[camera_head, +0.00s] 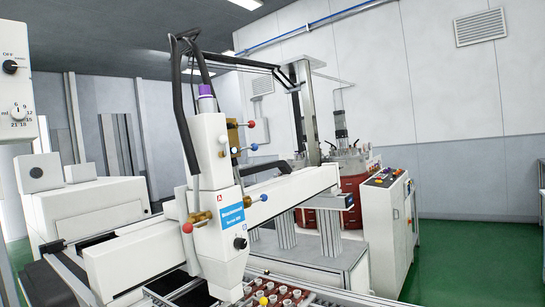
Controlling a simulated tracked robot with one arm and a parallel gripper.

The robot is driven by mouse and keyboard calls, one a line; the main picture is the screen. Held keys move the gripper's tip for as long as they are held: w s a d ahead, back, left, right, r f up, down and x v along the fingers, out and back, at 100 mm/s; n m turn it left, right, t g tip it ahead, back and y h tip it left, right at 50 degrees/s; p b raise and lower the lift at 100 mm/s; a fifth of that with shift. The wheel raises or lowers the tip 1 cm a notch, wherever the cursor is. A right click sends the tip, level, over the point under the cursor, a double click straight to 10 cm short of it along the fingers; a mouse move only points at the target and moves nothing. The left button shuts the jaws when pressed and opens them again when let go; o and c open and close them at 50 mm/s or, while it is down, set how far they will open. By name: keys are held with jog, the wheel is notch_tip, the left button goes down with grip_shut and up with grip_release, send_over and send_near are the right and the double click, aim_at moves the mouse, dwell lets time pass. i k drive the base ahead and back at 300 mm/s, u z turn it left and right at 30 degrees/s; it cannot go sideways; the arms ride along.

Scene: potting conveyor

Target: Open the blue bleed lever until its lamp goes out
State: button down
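A white dispensing head (213,170) with a blue label (230,212) stands at the middle of the view, some way off. Two levers with blue ball ends project from its right side: an upper blue lever (254,147) and a lower blue lever (264,197). I cannot tell which is the bleed lever. A red-ended lever (251,124) sits just above the upper blue one, by brass fittings (233,137). Another red-ended lever (187,228) is at the lower left. I cannot make out a lit lamp beside the levers. My gripper is not in view.
A white beam (290,190) runs right from the head. Below is a tray of small parts (285,296). A white control cabinet (388,225) stands at the right, with red drums (350,190) behind. A panel with knobs (17,85) is near at left. Green floor (470,260) is clear at right.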

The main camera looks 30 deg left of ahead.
aim_at(254, 146)
jog(key=i, duration=0.9)
jog(key=u, duration=0.05)
